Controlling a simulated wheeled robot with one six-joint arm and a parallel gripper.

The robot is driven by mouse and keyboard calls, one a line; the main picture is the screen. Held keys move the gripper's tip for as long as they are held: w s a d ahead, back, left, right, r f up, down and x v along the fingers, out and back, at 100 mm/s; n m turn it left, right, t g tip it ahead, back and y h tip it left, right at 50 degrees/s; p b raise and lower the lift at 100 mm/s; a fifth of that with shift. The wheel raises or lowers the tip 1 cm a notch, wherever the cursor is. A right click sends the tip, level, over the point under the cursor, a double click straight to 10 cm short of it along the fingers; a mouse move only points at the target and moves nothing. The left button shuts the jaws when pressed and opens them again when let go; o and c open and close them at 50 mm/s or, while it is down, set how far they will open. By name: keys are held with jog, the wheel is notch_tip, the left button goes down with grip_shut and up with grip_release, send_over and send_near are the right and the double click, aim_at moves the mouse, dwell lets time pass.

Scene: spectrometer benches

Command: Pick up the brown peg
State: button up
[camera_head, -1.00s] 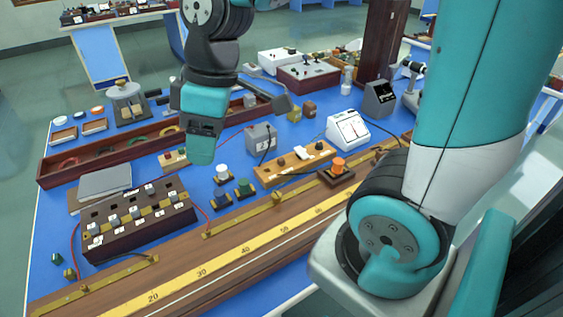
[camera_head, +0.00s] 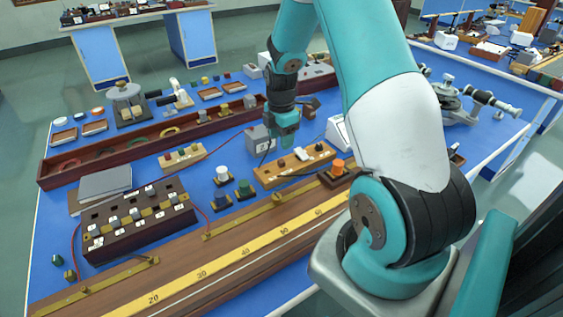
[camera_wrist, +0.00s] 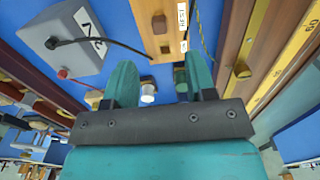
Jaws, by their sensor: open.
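I cannot tell for sure which piece is the brown peg. A brown knob (camera_wrist: 160,24) stands on the light wooden board (camera_wrist: 139,12) in the wrist view, beyond my fingertips. The board also shows in the head view (camera_head: 265,176) with small brown knobs on it. My gripper (camera_wrist: 162,80) is open, with its two teal fingers apart and nothing held between them. In the head view my gripper (camera_head: 284,143) points down over the bench, beside the grey box and behind the board. The brown and yellow blocks near there are hidden or unclear in the head view.
A grey box (camera_wrist: 72,42) with a black lead is close to one finger. A white-topped knob (camera_wrist: 148,92) shows beyond the finger gap. The long rail (camera_head: 220,262) with a yellow scale lies along the front. A dark plug box (camera_head: 140,228) stands at left.

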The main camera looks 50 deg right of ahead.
aim_at(281, 160)
notch_tip(281, 160, down, 9)
jog(key=shift+r+p, duration=0.2)
jog(key=shift+p, duration=0.8)
grip_shut()
jog(key=shift+r, duration=0.1)
